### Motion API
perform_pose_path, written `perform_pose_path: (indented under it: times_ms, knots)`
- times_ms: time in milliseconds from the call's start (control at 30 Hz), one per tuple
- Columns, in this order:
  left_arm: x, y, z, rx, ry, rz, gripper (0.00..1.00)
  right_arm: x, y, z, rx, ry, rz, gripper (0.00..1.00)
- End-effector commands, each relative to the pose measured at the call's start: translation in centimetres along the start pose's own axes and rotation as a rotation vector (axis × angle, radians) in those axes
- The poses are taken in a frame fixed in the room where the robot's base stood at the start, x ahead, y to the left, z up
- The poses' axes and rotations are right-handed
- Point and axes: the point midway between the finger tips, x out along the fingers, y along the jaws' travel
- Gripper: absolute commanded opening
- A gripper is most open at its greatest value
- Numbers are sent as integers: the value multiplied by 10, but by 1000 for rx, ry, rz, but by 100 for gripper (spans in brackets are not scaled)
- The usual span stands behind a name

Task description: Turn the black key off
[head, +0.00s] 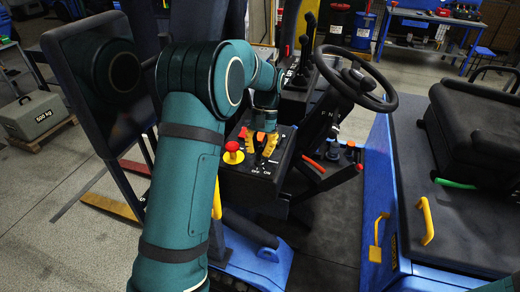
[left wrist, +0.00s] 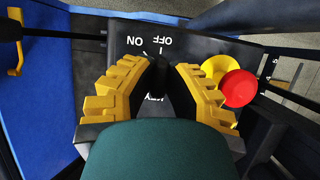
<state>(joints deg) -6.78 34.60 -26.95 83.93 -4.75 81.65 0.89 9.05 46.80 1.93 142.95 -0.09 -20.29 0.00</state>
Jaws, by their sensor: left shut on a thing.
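The black key (left wrist: 157,78) stands on the black control panel, between the yellow fingers of my left gripper (left wrist: 153,90) in the left wrist view. The fingers are closed on it from both sides. White OFF and ON labels show upside down just beyond the key, with small white marks near them. I cannot tell exactly which mark the key points to. In the head view my left gripper (head: 262,145) reaches down onto the panel (head: 246,180), and its fingers hide the key. My right gripper is not in view.
A red mushroom button on a yellow base (left wrist: 236,86) sits close beside the fingers. The steering wheel (head: 355,78) and black levers (head: 306,38) stand behind the panel. A dark seat (head: 478,130) is at the right, and a dark screen (head: 100,80) at the left.

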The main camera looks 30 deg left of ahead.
Motion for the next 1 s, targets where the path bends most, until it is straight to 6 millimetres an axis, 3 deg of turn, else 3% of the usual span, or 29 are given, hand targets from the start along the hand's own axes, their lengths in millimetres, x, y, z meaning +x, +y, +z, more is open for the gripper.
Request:
perform_pose_path:
  times_ms: [433,467,500,533,867,1000]
  knots:
    - [2,0,0,-10,-5,4,0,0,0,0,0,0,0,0]
    - [2,0,0,-10,-5,4,23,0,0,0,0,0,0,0]
    - [2,0,0,-10,-5,4,37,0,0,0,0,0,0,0]
    - [2,0,0,-10,-5,4,45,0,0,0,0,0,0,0]
    - [-1,0,0,-9,0,4,45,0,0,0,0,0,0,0]
    - [-13,0,-1,-9,2,4,45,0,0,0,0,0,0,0]
